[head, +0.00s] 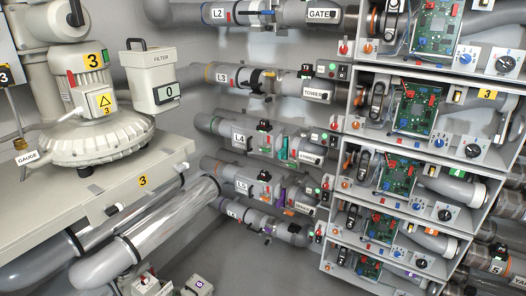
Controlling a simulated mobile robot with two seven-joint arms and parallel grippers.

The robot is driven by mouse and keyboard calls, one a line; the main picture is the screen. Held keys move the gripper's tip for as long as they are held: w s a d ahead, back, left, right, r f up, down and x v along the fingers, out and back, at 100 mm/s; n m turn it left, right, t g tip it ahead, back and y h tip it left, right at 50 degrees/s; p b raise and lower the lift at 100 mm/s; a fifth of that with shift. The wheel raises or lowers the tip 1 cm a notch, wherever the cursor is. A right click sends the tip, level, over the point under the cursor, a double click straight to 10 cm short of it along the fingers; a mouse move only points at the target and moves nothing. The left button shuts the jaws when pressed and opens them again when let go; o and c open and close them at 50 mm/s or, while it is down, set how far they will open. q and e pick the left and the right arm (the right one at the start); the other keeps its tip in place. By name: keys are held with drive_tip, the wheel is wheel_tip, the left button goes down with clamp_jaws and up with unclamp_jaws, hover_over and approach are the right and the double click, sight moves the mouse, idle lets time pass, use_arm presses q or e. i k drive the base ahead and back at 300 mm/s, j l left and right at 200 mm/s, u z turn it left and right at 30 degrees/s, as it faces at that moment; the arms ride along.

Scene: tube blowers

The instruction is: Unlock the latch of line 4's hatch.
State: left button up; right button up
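Line 4's grey tube (215,124) runs along the wall in the middle of the view, marked by a white L4 label (239,138). To the right of the label is a small hatch area (264,143) with a pale plate and a black fitting (264,126) above it. A teal part (281,148) shows just right of it. The latch is too small to make out, so I cannot tell whether it is locked. Neither of my grippers is in view.
Tubes labelled L2 (219,14), L3 (222,77) and L5 (242,186) run above and below line 4. A shelf rack with circuit boards (413,107) stands at the right. A blower (95,135) and a filter box (150,78) sit on a bench (75,190) at the left.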

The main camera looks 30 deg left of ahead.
sight(262, 148)
drive_tip(key=i+u, duration=0.5)
drive_tip(key=u, duration=0.2)
drive_tip(key=i+u, duration=0.35)
drive_tip(key=k+l, duration=0.05)
